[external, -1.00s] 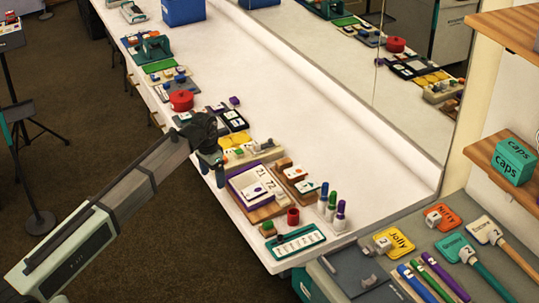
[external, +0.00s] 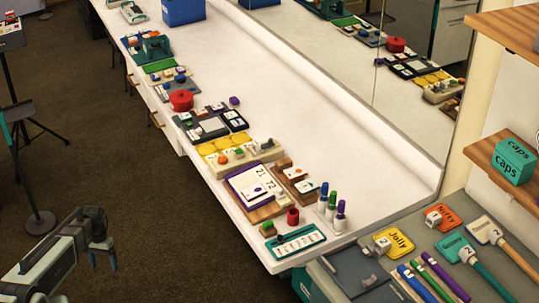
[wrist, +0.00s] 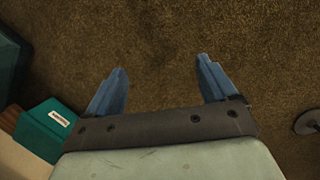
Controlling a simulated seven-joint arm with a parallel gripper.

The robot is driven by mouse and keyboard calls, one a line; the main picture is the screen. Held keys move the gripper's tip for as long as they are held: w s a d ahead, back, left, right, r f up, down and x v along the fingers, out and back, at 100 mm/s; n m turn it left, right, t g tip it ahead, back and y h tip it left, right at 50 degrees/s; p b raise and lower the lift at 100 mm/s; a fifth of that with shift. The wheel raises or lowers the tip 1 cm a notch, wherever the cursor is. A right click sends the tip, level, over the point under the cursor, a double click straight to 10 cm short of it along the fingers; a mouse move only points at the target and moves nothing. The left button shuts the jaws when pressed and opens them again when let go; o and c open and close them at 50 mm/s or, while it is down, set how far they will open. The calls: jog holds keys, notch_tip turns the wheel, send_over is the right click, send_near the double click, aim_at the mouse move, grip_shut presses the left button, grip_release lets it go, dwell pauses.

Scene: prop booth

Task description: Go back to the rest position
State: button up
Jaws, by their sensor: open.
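My gripper (external: 103,262) is at the lower left of the external view, over the brown carpet and well clear of the white counter (external: 290,95). My arm is folded back low in that corner. In the wrist view my gripper (wrist: 163,85) shows two blue fingers spread wide apart. Nothing is between them, only carpet (wrist: 165,35) below.
Stamps, pads, cards and markers line the counter's front edge. A grey side table (external: 350,280) with paddles and pens stands at lower right. A music stand (external: 35,220) stands on the carpet at left. A teal box (wrist: 45,128) shows at left in the wrist view.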

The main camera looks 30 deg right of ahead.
jog(key=s+a+f+n+g, duration=0.1)
jog(key=s+a+f, duration=0.15)
jog(key=a, duration=0.25)
jog(key=s+a+f+n, duration=0.1)
jog(key=s+a+f, duration=0.1)
jog(key=s+a, duration=0.3)
jog(key=s+a+f+n+g, duration=0.1)
jog(key=s+a+f+n, duration=0.15)
jog(key=a, duration=0.35)
jog(key=s+a+f+n+g, duration=0.1)
jog(key=s+a+f, duration=0.1)
jog(key=s+a, duration=0.3)
jog(key=s+a+f+n+g+h, duration=0.1)
jog(key=s+a+n, duration=0.1)
jog(key=s+a, duration=0.4)
jog(key=s, duration=0.4)
jog(key=shift+s+f, duration=0.35)
jog(key=shift+f, duration=0.05)
